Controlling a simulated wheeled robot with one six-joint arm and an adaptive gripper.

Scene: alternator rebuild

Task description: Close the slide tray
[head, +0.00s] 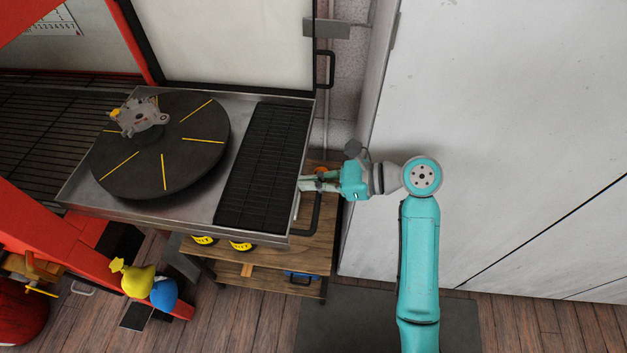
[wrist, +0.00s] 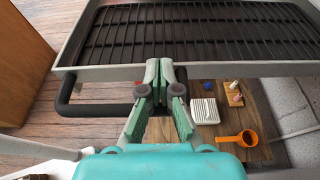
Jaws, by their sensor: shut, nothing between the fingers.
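The slide tray (head: 180,218) is a shallow grey metal tray, pulled out at the left of the head view. It carries a dark round turntable (head: 185,165) with yellow lines, and a black grating (head: 262,165). A grey metal part (head: 140,117) sits on the turntable. The tray's black bar handle (head: 312,218) is on its right side; it also shows in the wrist view (wrist: 88,110). My gripper (head: 304,184) is at the tray's right edge. In the wrist view its fingertips (wrist: 160,68) are together and empty, at the rim beside the handle. Contact with the rim is unclear.
A wooden cart (head: 265,258) stands below the tray, with yellow tape measures (head: 241,246) and an orange scoop (wrist: 238,139). A raised framed panel (head: 235,40) stands behind the tray. A large white wall (head: 500,130) is on the right. Red frame parts (head: 75,248) are at left.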

